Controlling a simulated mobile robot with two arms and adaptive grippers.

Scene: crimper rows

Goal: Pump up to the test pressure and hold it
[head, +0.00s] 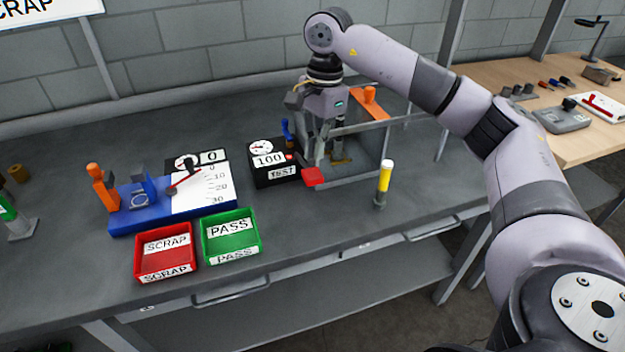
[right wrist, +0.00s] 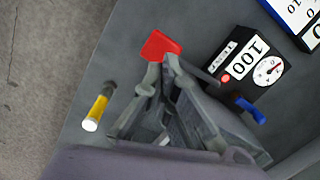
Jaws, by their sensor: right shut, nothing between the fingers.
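A black tester (head: 270,172) with a round gauge (head: 261,147), a "100" plate and a "TEST" label stands mid-bench. It also shows in the right wrist view (right wrist: 242,72). A red pad (head: 313,176) sits just right of it, and shows beyond my fingertips in the right wrist view (right wrist: 160,46). A blue lever (head: 287,132) rises behind the tester. My right gripper (head: 321,158) is shut and empty, pointing down beside the tester, close above the red pad; whether it touches the pad is unclear. My left gripper is out of view.
A clear-sided guard (head: 357,180) and an orange handle (head: 371,96) stand by my right gripper. Red SCRAP (head: 166,250) and green PASS (head: 231,236) trays and a blue fixture (head: 150,215) are left.

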